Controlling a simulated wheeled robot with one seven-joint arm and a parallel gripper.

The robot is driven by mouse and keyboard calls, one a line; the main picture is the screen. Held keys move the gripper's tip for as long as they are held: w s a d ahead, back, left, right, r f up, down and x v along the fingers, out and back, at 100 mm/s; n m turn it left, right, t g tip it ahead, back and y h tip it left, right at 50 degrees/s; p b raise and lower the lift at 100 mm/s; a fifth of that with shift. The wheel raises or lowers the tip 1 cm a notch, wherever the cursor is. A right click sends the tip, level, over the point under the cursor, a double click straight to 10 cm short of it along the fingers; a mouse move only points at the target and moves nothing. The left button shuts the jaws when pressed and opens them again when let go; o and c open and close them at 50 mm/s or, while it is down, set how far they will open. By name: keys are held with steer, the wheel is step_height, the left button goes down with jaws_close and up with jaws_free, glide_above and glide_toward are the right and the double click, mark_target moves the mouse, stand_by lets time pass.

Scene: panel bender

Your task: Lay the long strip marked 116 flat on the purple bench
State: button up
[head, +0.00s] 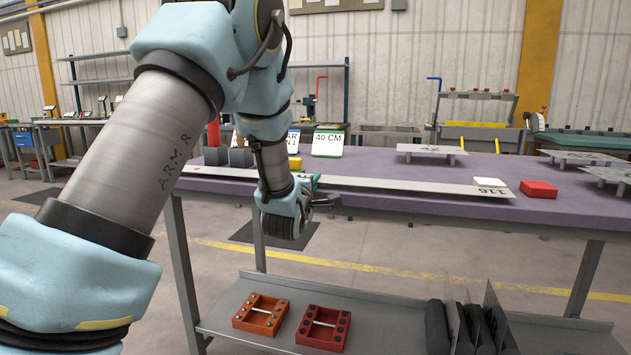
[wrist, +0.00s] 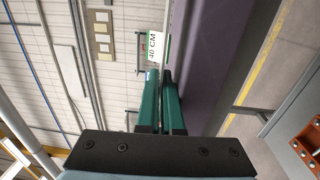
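The long grey strip marked 116 (head: 400,186) stretches along the front of the purple bench (head: 560,207), its marked end at the right. My gripper (head: 322,196) is at the strip's front edge, left of its middle, with one finger above and one below. In the wrist view the green fingers (wrist: 161,85) are close together, and the strip shows only as a thin pale line (wrist: 168,38) beyond them. The gripper looks shut on the strip's edge. Whether the strip touches the bench along its length I cannot tell.
A white block (head: 488,181) and a red block (head: 538,189) sit around the strip's right end. Dark blocks (head: 240,157) stand at the left, near a "40 CM" sign (head: 327,143). A raised grey plate (head: 431,150) stands behind. The lower shelf (head: 385,312) holds orange and red frames.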

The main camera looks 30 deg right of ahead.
steer(key=b+v, duration=0.1)
steer(key=v, duration=0.9)
steer(key=shift+s+a+r, duration=0.1)
steer(key=shift+r, duration=0.1)
